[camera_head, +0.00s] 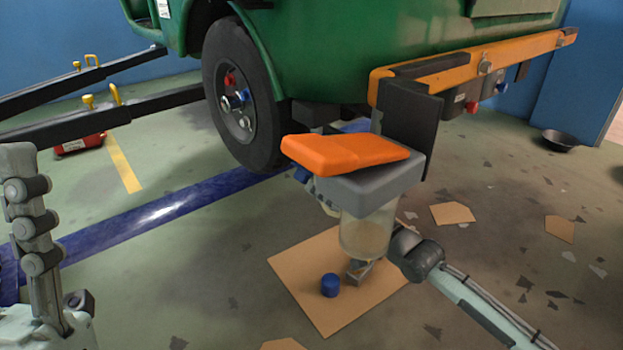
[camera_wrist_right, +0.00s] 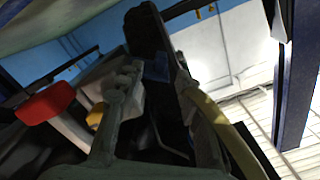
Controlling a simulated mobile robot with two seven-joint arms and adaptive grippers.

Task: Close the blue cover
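In the head view a small blue part (camera_head: 301,173) shows beside the wheel, under the left end of the orange-topped grey box (camera_head: 372,182). A loose round blue cap (camera_head: 330,286) stands on a cardboard sheet (camera_head: 300,275). My right arm (camera_head: 415,255) comes in from the lower right and passes behind a clear container under the box. Its gripper is mostly hidden there; in the right wrist view grey-green finger parts (camera_wrist_right: 122,92) are close to a blue piece (camera_wrist_right: 157,67). I cannot tell whether they touch it. My left arm (camera_head: 35,225) stands at the left; no left gripper can be made out.
The green vehicle (camera_head: 350,50) with its black wheel (camera_head: 240,95) and orange beam (camera_head: 470,65) fills the upper middle. Black lift arms (camera_head: 80,125) reach in at the left. Cardboard scraps (camera_head: 452,213) and a dark bowl (camera_head: 559,140) lie right.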

